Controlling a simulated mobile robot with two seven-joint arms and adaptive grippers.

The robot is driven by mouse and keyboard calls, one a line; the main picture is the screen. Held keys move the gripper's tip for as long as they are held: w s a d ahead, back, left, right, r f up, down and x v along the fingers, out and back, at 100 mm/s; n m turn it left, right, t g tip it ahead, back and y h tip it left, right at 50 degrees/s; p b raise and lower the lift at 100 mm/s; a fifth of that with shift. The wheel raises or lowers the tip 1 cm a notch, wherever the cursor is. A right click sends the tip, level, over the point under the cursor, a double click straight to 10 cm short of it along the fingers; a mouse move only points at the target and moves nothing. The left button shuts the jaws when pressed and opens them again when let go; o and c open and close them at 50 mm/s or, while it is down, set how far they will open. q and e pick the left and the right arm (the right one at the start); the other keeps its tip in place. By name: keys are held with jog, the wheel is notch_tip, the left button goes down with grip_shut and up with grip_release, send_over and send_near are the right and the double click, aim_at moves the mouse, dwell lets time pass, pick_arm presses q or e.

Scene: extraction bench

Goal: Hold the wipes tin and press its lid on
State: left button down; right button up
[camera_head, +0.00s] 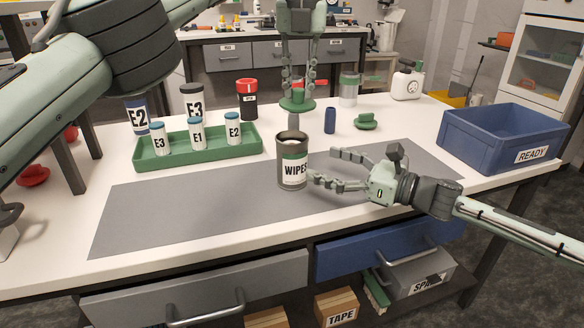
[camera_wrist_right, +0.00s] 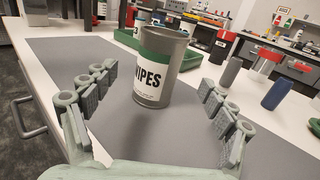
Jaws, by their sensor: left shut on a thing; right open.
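The wipes tin (camera_head: 292,168), a grey can with a white and green label, stands upright on the grey mat with its top open. It also shows in the right wrist view (camera_wrist_right: 158,72). My left gripper (camera_head: 298,90) is shut on the knob of a round green lid (camera_head: 297,106), held above the bench beyond the tin and apart from it. My right gripper (camera_head: 324,165) is open at the tin's right side, fingers pointing at it. In the right wrist view the tin stands between the fingers, near their tips, with gaps on both sides.
A second green lid (camera_head: 366,123) and a blue cylinder (camera_head: 330,121) stand behind the mat (camera_head: 210,199). A grey cylinder (camera_head: 293,121) is just behind the tin. A green tray (camera_head: 244,149) with labelled bottles is left; a blue READY crate (camera_head: 484,147) is right.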

aim_at(304, 158)
jog(key=x, duration=0.8)
jog(key=shift+a, duration=0.2)
jog(key=shift+c, duration=0.3)
jog(key=c, duration=1.7)
pick_arm(q)
jog(key=shift+w+a+f, duration=0.1)
jog(key=shift+a+f, duration=0.1)
jog(key=shift+f, duration=0.5)
jog(key=shift+a+f, duration=0.25)
jog(key=shift+f, duration=0.4)
jog(key=shift+w+a+f, duration=0.1)
jog(key=shift+a+f, duration=0.1)
jog(key=shift+f, duration=0.5)
pick_arm(e)
jog(key=shift+c, duration=0.2)
